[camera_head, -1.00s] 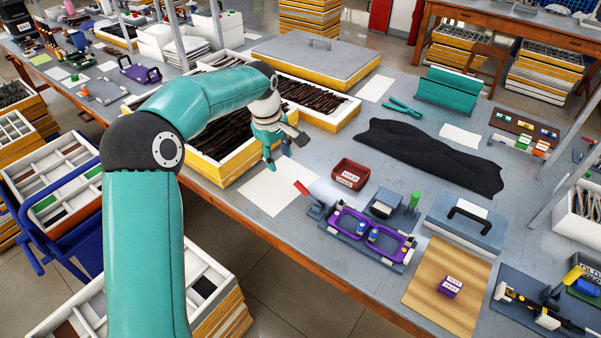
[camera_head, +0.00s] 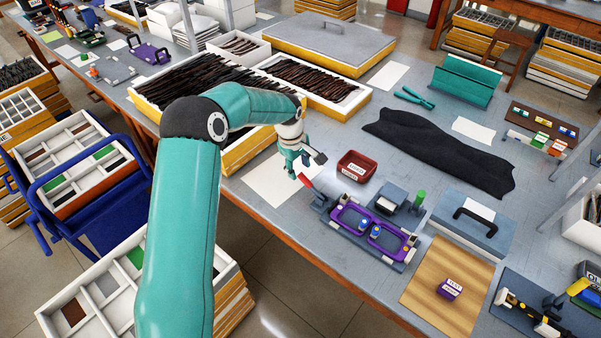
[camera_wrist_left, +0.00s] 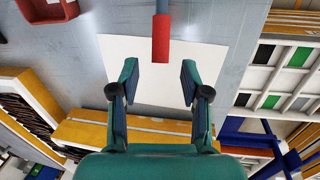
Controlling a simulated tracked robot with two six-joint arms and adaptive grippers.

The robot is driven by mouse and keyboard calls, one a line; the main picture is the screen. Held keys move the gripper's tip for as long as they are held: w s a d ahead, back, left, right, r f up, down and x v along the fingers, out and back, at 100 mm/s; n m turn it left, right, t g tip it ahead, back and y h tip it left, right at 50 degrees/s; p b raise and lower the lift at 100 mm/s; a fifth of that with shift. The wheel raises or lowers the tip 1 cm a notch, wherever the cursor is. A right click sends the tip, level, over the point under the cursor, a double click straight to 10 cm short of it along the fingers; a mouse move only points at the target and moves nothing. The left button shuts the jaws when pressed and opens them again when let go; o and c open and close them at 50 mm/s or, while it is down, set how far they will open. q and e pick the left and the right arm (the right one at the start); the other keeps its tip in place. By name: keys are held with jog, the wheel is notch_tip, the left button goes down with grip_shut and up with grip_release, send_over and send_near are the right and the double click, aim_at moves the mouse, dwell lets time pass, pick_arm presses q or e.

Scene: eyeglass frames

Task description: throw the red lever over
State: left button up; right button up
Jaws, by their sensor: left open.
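The red lever (camera_head: 305,181) stands tilted at the left end of a dark fixture with a purple frame holder (camera_head: 372,232). In the left wrist view the red lever grip (camera_wrist_left: 161,38) points down from the top edge, centred between and just ahead of the fingertips. My left gripper (camera_head: 306,166) is close beside the lever's tip in the head view. Its two fingers (camera_wrist_left: 160,82) are spread apart with nothing between them. The lever's base is partly hidden in the wrist view. My right gripper is not in view.
A red labelled bin (camera_head: 356,167) stands just behind the lever. A white sheet (camera_head: 272,188) lies under the gripper. Trays of dark rods (camera_head: 312,84) stand behind the arm. A blue-grey lidded case (camera_head: 465,226) and a wooden board (camera_head: 432,292) lie to the right.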

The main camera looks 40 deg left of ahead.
aim_at(300, 173)
pick_arm(q)
jog(key=shift+w+d+f+p, duration=0.1)
jog(key=shift+w+f+p, duration=0.15)
jog(key=shift+f, duration=0.95)
jog(key=shift+w+f+p, duration=0.1)
jog(key=shift+w+f, duration=0.1)
jog(key=shift+f, duration=0.95)
grip_shut()
